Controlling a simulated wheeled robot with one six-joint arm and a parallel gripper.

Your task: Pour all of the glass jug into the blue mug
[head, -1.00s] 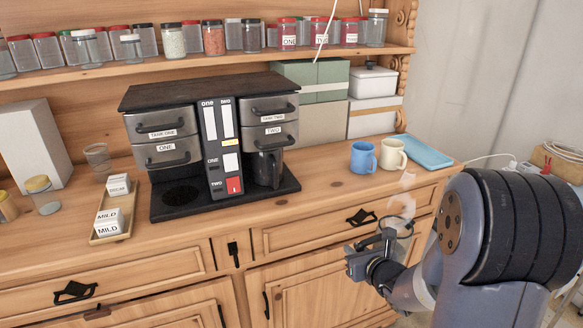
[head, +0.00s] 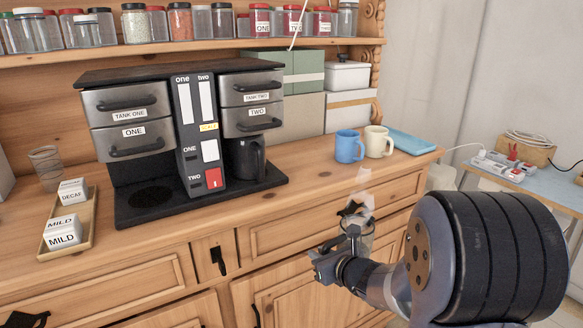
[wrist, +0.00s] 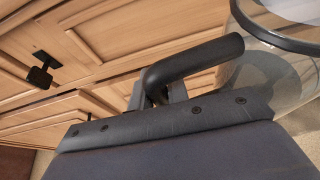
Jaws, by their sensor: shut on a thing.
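The blue mug (head: 349,146) stands upright on the wooden dresser top, right of the coffee machine. My gripper (head: 342,246) is in front of the dresser's drawers, below and apart from the blue mug. It is shut on the black handle (wrist: 195,62) of the glass jug (head: 364,238). The jug is clear with a dark band, and looks roughly upright in the head view. In the wrist view the jug (wrist: 280,70) is partly cut off at the upper right. I cannot tell how much liquid is in it.
A cream mug (head: 378,142) stands close right of the blue one, before a blue folded cloth (head: 410,142). The coffee machine (head: 185,130) holds a dark jug (head: 247,157). A tray (head: 84,225) of labelled boxes sits left. The counter front before the mugs is clear.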

